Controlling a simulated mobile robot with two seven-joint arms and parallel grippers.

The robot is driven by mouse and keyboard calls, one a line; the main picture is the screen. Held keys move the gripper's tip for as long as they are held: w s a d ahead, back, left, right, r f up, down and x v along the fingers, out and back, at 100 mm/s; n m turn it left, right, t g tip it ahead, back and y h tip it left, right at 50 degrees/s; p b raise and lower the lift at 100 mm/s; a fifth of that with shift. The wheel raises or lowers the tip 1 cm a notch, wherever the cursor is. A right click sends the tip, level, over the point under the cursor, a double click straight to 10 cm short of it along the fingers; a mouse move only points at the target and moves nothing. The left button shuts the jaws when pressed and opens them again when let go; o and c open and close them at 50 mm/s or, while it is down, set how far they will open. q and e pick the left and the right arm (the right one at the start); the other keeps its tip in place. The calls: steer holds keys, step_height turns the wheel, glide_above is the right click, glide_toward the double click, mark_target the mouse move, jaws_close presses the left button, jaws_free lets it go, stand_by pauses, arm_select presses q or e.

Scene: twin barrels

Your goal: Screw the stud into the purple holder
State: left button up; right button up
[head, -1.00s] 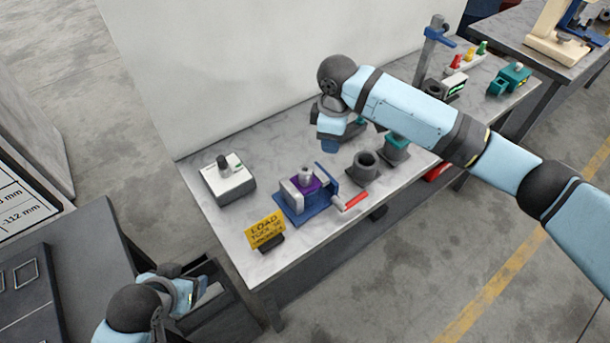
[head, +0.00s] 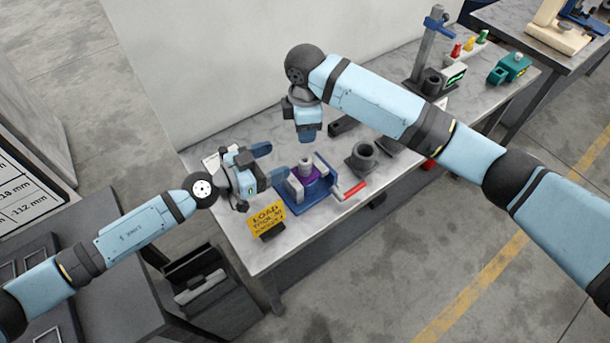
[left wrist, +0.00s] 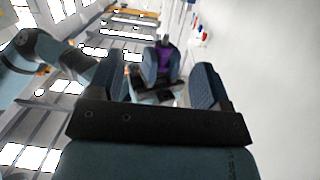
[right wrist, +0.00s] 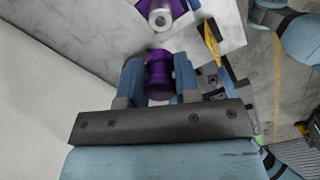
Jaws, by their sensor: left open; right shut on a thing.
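The purple holder (head: 301,174) sits in a blue vise (head: 312,191), with a silver ringed cylinder on top. It also shows at the top of the right wrist view (right wrist: 178,8). My right gripper (head: 308,137) is above the vise, apart from the holder. In the right wrist view its fingers are shut on a purple spool-shaped piece, which I take as the stud (right wrist: 159,76). My left gripper (head: 270,163) is open just left of the vise. Something purple (left wrist: 165,54) shows between its fingers in the left wrist view; I cannot tell which piece.
A yellow sign (head: 267,216) stands in front of the vise. A dark grey cup (head: 366,157) stands right of the vise. A white box (head: 211,160) is mostly hidden behind my left gripper. The table's front right stretch is clear.

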mark_target(305, 166)
arm_select(q)
steer(key=a+f+g, duration=0.1)
steer(key=f+g+y, duration=0.1)
steer(key=f, duration=0.1)
steer(key=a+f+g+y, duration=0.1)
steer(key=f, duration=0.1)
steer(key=shift+w+a+m, duration=0.3)
steer(key=shift+w+m, duration=0.1)
steer(key=shift+d, duration=0.1)
steer(key=x, duration=1.2)
steer(key=shift+w+r, duration=0.1)
steer(key=c, duration=1.3)
steer(key=shift+c, duration=0.2)
arm_select(e)
steer(key=shift+f, duration=2.45)
steer(key=shift+f, duration=0.9)
